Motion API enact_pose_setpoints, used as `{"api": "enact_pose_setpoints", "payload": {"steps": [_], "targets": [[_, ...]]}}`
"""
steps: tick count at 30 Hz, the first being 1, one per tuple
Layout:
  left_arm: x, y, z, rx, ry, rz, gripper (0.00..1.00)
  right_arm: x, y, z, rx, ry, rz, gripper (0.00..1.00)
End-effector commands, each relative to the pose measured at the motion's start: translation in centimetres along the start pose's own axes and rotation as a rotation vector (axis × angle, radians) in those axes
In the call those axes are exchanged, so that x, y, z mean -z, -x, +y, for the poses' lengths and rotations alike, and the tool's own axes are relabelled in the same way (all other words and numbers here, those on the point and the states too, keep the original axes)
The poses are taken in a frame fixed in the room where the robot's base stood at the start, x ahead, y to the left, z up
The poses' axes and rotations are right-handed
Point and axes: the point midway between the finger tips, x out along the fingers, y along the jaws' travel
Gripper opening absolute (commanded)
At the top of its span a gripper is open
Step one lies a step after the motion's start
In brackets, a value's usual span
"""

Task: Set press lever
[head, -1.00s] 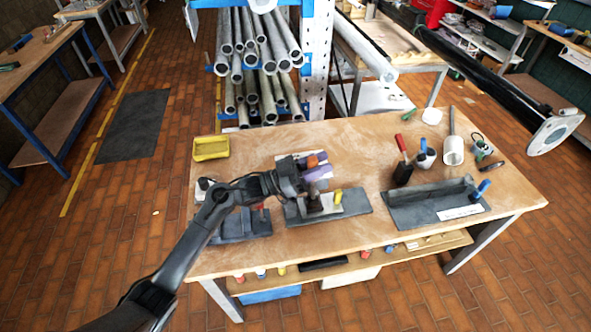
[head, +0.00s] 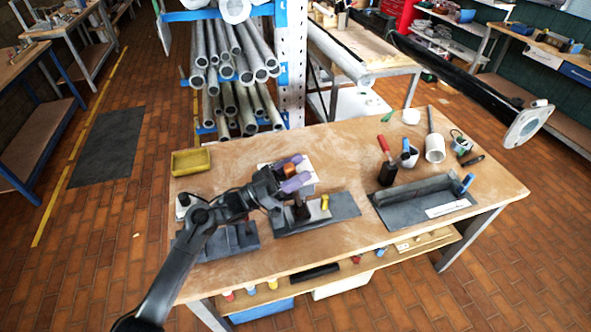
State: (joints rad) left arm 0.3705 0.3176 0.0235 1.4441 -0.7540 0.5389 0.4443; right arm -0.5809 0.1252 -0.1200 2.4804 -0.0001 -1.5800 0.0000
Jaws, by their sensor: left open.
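My left gripper (head: 291,173) is over the middle of the workbench, with two purple fingertips spread apart. A small orange piece shows at the fingertips; I cannot tell whether they touch it or whether it is the lever's knob. Below stands a fixture on a dark grey base plate (head: 345,208), with an upright block and a small yellow part (head: 325,202). This may be the press. My gripper and wrist hide much of its upper part, and no lever can be clearly made out. My right gripper is not in view.
The wooden workbench (head: 240,170) holds a yellow tray (head: 190,162), a left dark plate (head: 225,245) partly behind my arm, a dark grey trough (head: 420,200), a red-handled tool (head: 384,145) and a white cylinder (head: 435,148). A dark mast ends in a white flange (head: 526,124) at right.

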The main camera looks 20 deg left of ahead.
Motion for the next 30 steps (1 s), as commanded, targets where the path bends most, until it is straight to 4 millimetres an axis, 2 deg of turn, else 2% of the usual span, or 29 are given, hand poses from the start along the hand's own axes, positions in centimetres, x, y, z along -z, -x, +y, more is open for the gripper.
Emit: {"api": "enact_pose_setpoints", "payload": {"steps": [7,21,30], "targets": [[-0.1,1.2,0.0,0.001,0.000,-0.001,0.53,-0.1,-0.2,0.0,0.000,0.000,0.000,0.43],[-0.2,8.8,0.0,0.001,0.001,-0.003,0.53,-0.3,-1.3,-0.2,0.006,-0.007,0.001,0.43],[0.0,10.8,0.0,0.000,0.000,-0.001,0.53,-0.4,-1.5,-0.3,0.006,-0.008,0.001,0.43]]}}
